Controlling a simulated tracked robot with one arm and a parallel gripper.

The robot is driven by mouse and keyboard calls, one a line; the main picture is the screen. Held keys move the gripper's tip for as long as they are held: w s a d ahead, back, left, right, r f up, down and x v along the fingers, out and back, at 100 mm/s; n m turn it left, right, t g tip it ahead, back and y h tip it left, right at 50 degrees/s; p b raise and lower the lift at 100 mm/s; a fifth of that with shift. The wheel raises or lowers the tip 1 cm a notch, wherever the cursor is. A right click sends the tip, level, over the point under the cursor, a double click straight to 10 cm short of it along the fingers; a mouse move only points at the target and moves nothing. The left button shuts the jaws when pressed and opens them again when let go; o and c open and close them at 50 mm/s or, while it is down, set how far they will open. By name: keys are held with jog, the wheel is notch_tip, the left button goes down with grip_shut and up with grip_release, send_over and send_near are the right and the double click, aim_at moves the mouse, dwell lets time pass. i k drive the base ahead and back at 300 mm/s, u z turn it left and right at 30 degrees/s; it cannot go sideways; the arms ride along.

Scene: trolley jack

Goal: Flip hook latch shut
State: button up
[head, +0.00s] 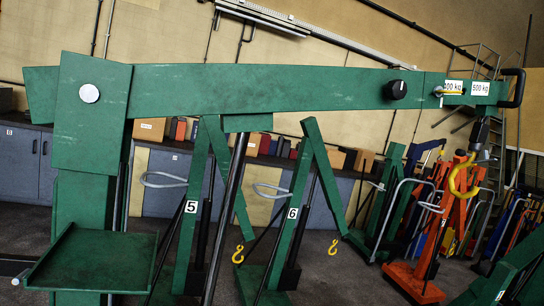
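A yellow hook (463,179) hangs at the right, from a dark swivel block (480,134) under the tip of a green crane boom (260,88). The hook overlaps an orange crane behind it. Its latch is too small to make out, so I cannot tell whether it is open or shut. My gripper is not in this view.
The green crane's upright (90,130) and a flat green tray (95,262) fill the left. Green cranes with small yellow hooks (238,254) stand behind the boom. An orange crane (418,280) stands at the right. Grey cabinets (22,165) line the wall.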

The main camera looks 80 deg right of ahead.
aim_at(485, 152)
jog(key=z, duration=0.05)
jog(key=k, duration=0.75)
jog(key=z, duration=3.05)
jog(key=i, duration=1)
jog(key=u, duration=0.05)
